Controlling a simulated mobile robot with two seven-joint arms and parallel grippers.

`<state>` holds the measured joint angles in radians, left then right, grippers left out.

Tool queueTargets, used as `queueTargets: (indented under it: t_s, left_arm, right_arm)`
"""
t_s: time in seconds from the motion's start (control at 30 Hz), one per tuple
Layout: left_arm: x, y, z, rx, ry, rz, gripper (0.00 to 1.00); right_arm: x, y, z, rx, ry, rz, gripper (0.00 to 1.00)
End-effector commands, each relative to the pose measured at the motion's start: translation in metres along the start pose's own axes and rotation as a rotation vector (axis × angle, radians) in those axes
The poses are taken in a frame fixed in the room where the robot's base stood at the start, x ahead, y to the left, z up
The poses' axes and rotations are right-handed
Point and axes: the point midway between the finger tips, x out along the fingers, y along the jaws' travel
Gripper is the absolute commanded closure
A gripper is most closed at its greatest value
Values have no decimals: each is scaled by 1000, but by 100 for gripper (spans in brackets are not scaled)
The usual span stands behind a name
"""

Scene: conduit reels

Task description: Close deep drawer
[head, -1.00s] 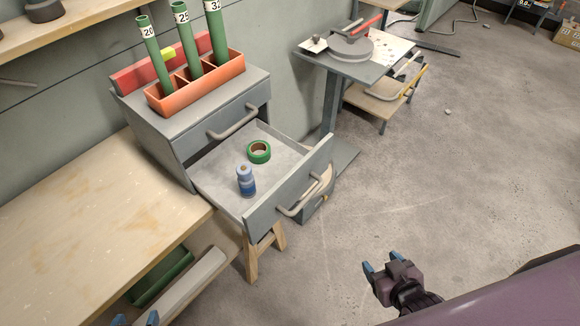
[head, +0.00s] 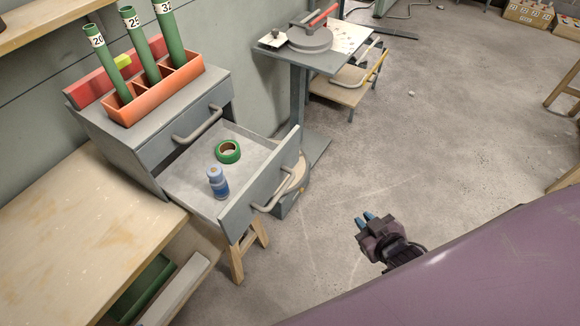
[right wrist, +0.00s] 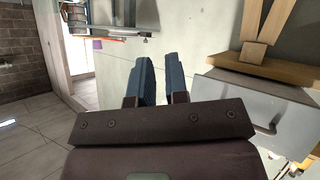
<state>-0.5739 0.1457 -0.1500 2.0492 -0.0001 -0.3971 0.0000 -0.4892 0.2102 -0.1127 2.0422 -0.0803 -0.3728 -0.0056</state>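The deep drawer (head: 262,185) is the lower drawer of a grey cabinet (head: 150,130). It is pulled well out, with a bar handle (head: 277,190) on its front. Inside it lie a green tape roll (head: 228,151) and a blue bottle (head: 217,182). The upper drawer with its handle (head: 198,124) is shut. My right gripper (head: 364,220) is over the floor, right of and apart from the drawer front. In the right wrist view its two blue fingers (right wrist: 158,80) stand apart with nothing between them. My left gripper is not in view.
An orange holder (head: 150,100) with green tubes stands on the cabinet. A wooden workbench (head: 80,235) is at the left. A small grey table (head: 318,60) stands behind the drawer. The floor (head: 400,140) to the right is open.

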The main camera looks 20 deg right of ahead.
Motion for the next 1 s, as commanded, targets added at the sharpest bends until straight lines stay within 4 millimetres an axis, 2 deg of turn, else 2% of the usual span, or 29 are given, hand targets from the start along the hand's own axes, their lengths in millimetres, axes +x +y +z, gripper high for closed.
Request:
queueTargets:
  t_s: [0.03,0.1,0.23,0.37,0.5,0.6,0.8,0.9,1.0]
  left_arm:
    - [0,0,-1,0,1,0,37]
    - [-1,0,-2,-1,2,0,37]
    - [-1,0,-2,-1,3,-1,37]
    - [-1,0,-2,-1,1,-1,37]
    - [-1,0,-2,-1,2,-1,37]
    - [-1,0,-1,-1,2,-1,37]
    - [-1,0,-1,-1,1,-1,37]
    - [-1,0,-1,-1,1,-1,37]
    - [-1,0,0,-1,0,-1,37]
  right_arm:
    - [5,13,-12,-97,47,28,93]
    - [10,29,-30,-277,122,74,100]
    - [14,51,-64,-695,265,171,100]
    - [12,58,-93,-1138,395,273,100]
    - [8,54,-113,-1604,517,387,100]
    - [3,47,-119,-1917,597,468,100]
    - [-6,22,-115,-2449,754,634,100]
    - [-11,11,-112,-2626,825,718,100]
    - [-14,5,-111,-2732,866,790,100]
